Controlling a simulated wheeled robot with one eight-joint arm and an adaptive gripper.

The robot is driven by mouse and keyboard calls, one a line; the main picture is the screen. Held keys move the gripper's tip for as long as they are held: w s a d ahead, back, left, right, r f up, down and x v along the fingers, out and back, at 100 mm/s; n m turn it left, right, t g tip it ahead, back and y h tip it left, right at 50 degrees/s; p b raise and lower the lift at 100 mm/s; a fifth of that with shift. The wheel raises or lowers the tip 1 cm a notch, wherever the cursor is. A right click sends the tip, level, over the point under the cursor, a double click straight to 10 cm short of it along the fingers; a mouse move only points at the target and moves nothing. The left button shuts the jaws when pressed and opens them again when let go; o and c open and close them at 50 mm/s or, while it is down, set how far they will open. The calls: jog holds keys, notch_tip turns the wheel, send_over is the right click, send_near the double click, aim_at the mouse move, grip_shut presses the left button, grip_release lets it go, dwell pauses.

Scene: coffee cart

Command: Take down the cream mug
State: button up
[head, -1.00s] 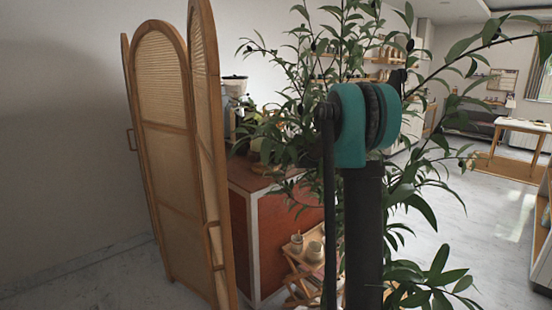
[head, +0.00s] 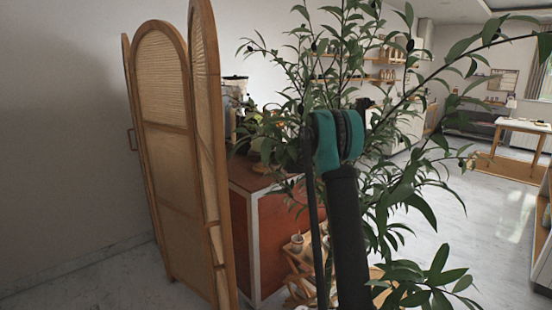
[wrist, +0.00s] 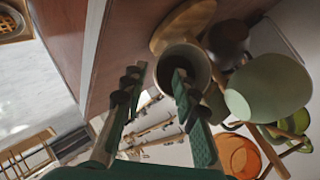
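A cream mug (wrist: 181,53) shows in the wrist view, with a pale rim and its mouth facing the camera. My gripper (wrist: 157,75) is open, its two fingers well apart. The right finger overlaps the mug's mouth and the left finger lies outside, left of the mug. I cannot tell whether either finger touches it. In the head view my arm and the plant hide the gripper; a small light cup (head: 297,241) shows on a low wooden stand, but I cannot tell whether it is the same mug.
A pale green cup (wrist: 265,87), a dark cup (wrist: 226,42) and an orange vessel (wrist: 239,156) crowd the mug's right side. The reddish cart (head: 272,235) stands beside the stand. A cane folding screen (head: 172,150) is at left, and a leafy plant (head: 405,190) at right.

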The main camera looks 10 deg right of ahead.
jog(key=x, duration=0.4)
jog(key=shift+w+d+f, duration=0.2)
jog(key=shift+w, duration=0.2)
grip_shut()
